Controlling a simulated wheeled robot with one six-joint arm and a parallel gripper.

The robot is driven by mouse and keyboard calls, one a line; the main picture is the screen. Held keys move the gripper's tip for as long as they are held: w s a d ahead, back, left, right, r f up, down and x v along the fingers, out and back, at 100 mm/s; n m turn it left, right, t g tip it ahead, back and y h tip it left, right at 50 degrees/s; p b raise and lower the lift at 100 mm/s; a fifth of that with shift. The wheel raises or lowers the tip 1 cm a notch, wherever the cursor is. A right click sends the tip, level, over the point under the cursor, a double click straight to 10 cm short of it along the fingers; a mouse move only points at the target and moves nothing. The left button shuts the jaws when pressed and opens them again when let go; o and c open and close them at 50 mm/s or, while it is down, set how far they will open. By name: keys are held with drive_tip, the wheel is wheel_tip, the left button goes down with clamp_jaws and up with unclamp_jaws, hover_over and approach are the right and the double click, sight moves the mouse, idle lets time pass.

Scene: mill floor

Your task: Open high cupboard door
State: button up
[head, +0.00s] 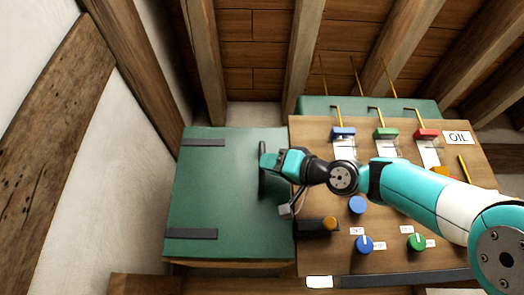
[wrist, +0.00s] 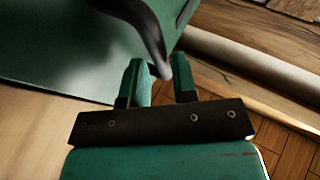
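The green cupboard door (head: 215,205) is at the left of centre in the head view, with two dark strap hinges on its left side. It looks closed. Its dark upright handle (head: 262,156) is near the door's right edge. My gripper (head: 267,161) is at the handle, reaching from the right. In the wrist view, the dark curved handle (wrist: 152,38) comes down between the two green fingers of my gripper (wrist: 160,78). Part of the handle is hidden behind the gripper in the head view.
A wooden panel (head: 390,262) with coloured knobs and levers and an OIL label (head: 457,138) adjoins the door's right side, below and behind my arm. A timber post (head: 60,110) and white wall stand at the left. Ceiling beams (head: 305,50) run above.

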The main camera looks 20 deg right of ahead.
drive_tip(key=shift+p+x, duration=0.6)
drive_tip(key=shift+x, duration=0.95)
drive_tip(key=shift+c, duration=0.3)
clamp_jaws()
